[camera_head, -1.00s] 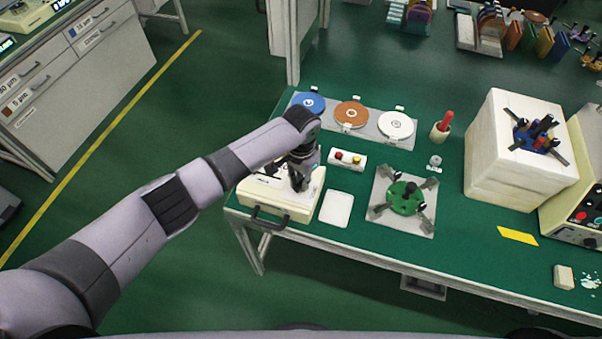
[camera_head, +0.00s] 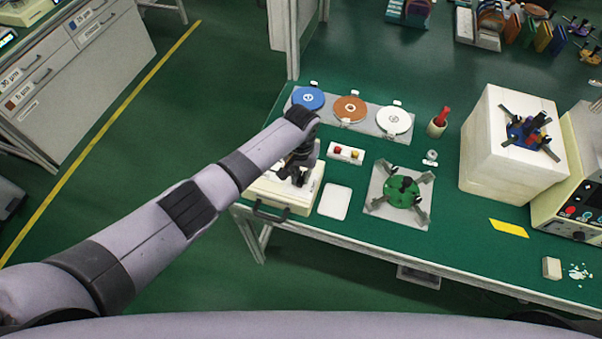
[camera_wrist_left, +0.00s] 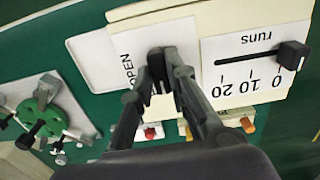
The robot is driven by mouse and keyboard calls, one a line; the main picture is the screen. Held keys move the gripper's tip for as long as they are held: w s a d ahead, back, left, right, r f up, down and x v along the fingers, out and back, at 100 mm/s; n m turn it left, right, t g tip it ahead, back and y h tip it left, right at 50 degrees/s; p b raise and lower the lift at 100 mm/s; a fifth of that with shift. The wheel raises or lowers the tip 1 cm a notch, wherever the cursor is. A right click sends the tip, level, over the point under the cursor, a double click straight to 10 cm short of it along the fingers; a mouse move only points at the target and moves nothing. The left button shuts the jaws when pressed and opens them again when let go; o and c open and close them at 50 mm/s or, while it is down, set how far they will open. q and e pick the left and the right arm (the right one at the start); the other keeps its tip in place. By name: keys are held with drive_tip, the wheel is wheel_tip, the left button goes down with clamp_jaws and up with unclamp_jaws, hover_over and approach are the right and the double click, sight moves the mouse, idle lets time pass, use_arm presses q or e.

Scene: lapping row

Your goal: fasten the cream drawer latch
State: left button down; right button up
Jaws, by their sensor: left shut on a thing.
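The cream drawer unit (camera_head: 298,204) sits at the near left corner of the green bench, with a dark handle (camera_head: 268,212) on its front. In the left wrist view its cream top (camera_wrist_left: 270,12) shows a white label reading "OPEN" next to a small black latch knob (camera_wrist_left: 157,62). My left gripper (camera_head: 297,172) is over the top of the unit. In the left wrist view its fingers (camera_wrist_left: 157,82) are shut on the latch knob. The fingers hide part of the knob and label, so the latch's exact position cannot be told. My right gripper is not in view.
A "runs" scale with a black slider (camera_wrist_left: 292,54) at 0 is beside the latch. A white block with red and yellow buttons (camera_head: 345,153), a white pad (camera_head: 334,202) and a green fixture (camera_head: 403,191) stand close by. Three discs lie behind on a grey strip (camera_head: 371,125).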

sight(301, 177)
use_arm(q)
drive_tip(key=c, duration=1.6)
unclamp_jaws()
drive_tip(key=shift+o, duration=0.2)
wheel_tip(301, 177, up, 12)
